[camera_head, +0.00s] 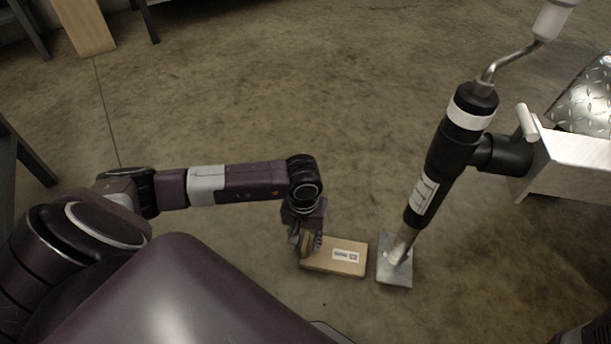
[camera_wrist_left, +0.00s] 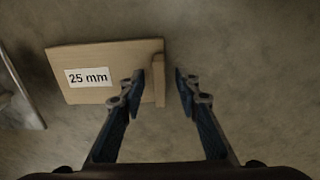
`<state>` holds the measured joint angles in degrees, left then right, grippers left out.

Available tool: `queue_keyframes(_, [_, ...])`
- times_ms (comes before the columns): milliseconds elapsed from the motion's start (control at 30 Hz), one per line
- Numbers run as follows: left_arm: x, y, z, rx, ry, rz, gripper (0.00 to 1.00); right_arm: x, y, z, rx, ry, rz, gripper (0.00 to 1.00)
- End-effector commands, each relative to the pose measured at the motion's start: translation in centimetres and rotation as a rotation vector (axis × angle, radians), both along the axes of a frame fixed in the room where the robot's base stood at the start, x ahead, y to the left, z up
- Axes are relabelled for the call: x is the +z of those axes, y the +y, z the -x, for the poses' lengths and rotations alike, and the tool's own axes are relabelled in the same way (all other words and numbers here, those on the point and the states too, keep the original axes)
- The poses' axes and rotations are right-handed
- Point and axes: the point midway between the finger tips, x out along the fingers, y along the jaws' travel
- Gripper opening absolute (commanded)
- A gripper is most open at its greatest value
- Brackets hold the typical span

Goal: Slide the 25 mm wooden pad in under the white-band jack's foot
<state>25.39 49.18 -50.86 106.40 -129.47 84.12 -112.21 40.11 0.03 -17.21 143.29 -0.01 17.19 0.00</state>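The wooden pad (camera_head: 335,258), labelled 25 mm, lies flat on the floor. In the left wrist view the pad (camera_wrist_left: 90,60) has a raised strip (camera_wrist_left: 159,82) at its right end. My left gripper (camera_head: 311,243) is low over the pad's left end. In the left wrist view its open fingers (camera_wrist_left: 158,88) stand on either side of the strip, with gaps showing. The white-band jack (camera_head: 450,150) is a black tube with a crank. Its flat metal foot (camera_head: 394,272) is just right of the pad, apart from it. I cannot tell the foot's height above the floor.
The jack joins an aluminium trailer frame (camera_head: 570,168) at the right, with a tread-plate part (camera_head: 590,98) behind. A wooden board (camera_head: 84,25) and dark stand legs are at the far left. The concrete floor (camera_head: 250,100) beyond the pad is clear.

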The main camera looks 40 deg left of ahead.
Motion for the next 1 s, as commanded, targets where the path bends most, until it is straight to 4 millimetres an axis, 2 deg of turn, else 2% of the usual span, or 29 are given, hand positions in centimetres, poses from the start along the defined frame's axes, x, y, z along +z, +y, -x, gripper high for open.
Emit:
queue_keyframes(167, [0.8, 0.0, 0.0, -0.001, -0.001, 0.001, 0.30, 0.0, 0.0, -0.2, 0.002, 0.004, -0.003, 0.40])
queue_keyframes(267, [2.3, 0.1, -0.1, 0.000, -0.004, -0.002, 0.30, 0.0, 0.0, -0.1, 0.002, 0.003, -0.002, 0.40])
queue_keyframes(600, [9.4, 0.2, 0.0, -0.001, -0.004, -0.001, 0.30, 0.0, 0.0, -0.1, 0.000, 0.001, -0.001, 0.40])
queue_keyframes(1000, [13.6, 0.3, 0.0, 0.000, -0.005, 0.001, 0.30, 0.0, 0.0, 0.0, 0.000, 0.001, -0.001, 0.40])
